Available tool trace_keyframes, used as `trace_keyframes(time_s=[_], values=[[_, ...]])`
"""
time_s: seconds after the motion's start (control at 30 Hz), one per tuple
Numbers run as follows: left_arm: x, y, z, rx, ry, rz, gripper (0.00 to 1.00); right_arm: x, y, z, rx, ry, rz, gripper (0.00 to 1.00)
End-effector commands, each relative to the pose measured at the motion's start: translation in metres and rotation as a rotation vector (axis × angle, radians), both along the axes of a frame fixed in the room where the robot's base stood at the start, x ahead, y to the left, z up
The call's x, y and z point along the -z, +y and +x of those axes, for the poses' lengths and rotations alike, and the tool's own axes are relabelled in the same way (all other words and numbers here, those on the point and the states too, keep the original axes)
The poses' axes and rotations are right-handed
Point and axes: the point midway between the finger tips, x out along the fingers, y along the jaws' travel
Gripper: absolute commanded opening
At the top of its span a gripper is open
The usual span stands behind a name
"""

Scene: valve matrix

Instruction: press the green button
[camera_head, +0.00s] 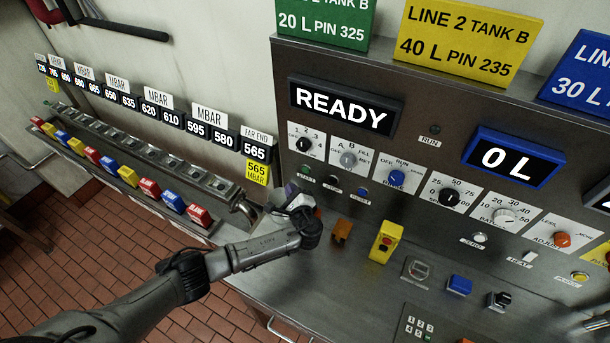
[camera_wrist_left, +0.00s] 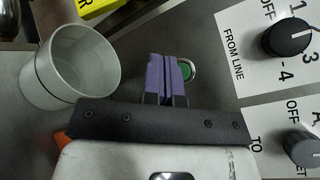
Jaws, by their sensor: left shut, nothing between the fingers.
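The green button (camera_wrist_left: 187,70) is a small green disc with a metal ring on the grey panel in the left wrist view, partly hidden behind my fingers. In the head view the green button (camera_head: 307,170) is a tiny spot below the black dial at the panel's left. My left gripper (camera_head: 291,189) is in front of the panel's lower left, just below the button. In the left wrist view its purple fingers (camera_wrist_left: 167,75) are shut together with nothing between them, their tips overlapping the button's left side. I cannot tell whether they touch it.
Black (camera_head: 335,182) and blue (camera_head: 363,193) buttons sit right of the green one. Dials run along the panel above. A yellow box with a red button (camera_head: 386,242) stands on the counter. A pale round open-ended cup or pipe (camera_wrist_left: 70,65) is left of my fingers.

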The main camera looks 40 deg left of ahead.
Motion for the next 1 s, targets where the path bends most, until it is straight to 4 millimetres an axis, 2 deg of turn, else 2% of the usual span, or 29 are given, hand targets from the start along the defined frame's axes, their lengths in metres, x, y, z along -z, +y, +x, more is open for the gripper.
trace_keyframes(time_s=[0.03, 0.1, 0.43, 1.0], values=[[0.006, 0.001, 0.007, -0.001, -0.002, -0.001, 0.00, 0.012, 0.000, 0.000, 0.000, 0.000, 0.000, 0.00], [0.005, 0.002, 0.015, -0.001, -0.002, 0.001, 0.00, 0.019, 0.000, 0.000, 0.000, 0.001, 0.000, 0.00], [0.002, 0.006, 0.044, -0.001, 0.000, -0.001, 0.00, 0.040, -0.001, 0.000, -0.002, 0.002, -0.002, 0.00], [0.000, 0.008, 0.051, 0.001, 0.000, -0.001, 0.00, 0.044, -0.003, -0.001, -0.006, 0.002, -0.010, 0.00]])
